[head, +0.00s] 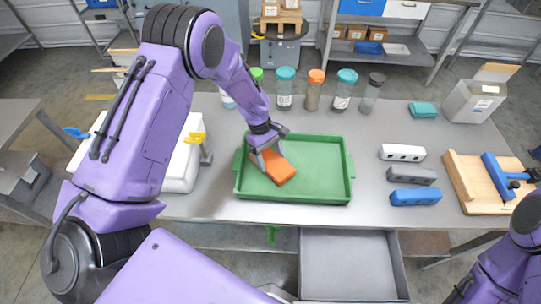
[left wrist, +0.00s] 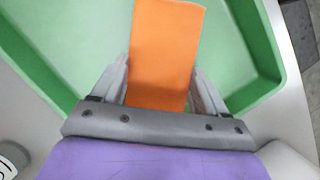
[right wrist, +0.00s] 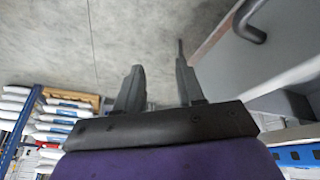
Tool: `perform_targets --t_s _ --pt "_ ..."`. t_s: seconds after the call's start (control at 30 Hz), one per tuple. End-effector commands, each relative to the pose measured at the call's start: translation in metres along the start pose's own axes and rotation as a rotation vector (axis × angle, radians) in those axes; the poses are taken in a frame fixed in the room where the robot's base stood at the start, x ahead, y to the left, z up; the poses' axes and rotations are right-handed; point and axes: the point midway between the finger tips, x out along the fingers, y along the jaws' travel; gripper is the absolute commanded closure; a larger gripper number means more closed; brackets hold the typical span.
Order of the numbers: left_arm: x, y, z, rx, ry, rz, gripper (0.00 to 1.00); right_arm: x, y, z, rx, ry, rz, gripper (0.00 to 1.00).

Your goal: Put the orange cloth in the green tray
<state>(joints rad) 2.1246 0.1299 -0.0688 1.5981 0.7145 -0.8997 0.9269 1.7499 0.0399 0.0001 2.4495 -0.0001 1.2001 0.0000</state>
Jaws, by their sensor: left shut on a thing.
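The orange cloth (head: 277,168) is a folded block over the left part of the green tray (head: 318,158) in the head view. My left gripper (head: 267,153) reaches down over the tray and is shut on the cloth. In the left wrist view, the cloth (left wrist: 165,60) lies between the two fingers, with the tray (left wrist: 255,45) around and below it. I cannot tell whether the cloth touches the tray floor. My right gripper (right wrist: 158,88) shows in the right wrist view with its fingers apart and nothing between them, away from the tray.
Several capped bottles (head: 312,92) stand behind the tray. A teal cloth (head: 423,109), a white block (head: 402,152), a grey block (head: 411,175) and a blue block (head: 416,196) lie to the right. A wooden board (head: 462,185) is at far right. A white container (head: 182,165) stands left.

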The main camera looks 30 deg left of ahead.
Motion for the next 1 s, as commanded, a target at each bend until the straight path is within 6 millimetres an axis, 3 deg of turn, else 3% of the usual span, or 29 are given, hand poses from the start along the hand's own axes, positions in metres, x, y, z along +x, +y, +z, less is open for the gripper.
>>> perform_targets --t_s 0.27,0.3,0.33,0.37,0.73,1.0 --pt "0.004 0.000 -0.001 0.000 -0.001 0.000 0.57 0.001 0.000 0.001 0.000 0.000 0.000 0.62" --pt "0.003 0.000 -0.001 0.001 0.000 0.000 0.13 0.001 0.000 0.000 0.000 0.000 0.000 0.62" --pt "0.003 0.000 -0.001 0.001 0.000 0.000 0.04 0.001 0.000 0.000 0.000 0.000 0.000 0.62" --pt "0.003 0.000 -0.001 0.001 0.000 0.000 0.01 0.001 0.000 0.000 0.000 0.000 0.000 0.62" --pt "-0.007 0.001 0.000 0.002 0.001 0.002 0.01 0.001 0.000 0.001 0.000 0.000 0.000 0.62" --pt "-0.073 0.001 0.000 0.002 0.001 0.005 0.01 0.009 -0.001 0.004 0.000 0.000 0.000 0.62"
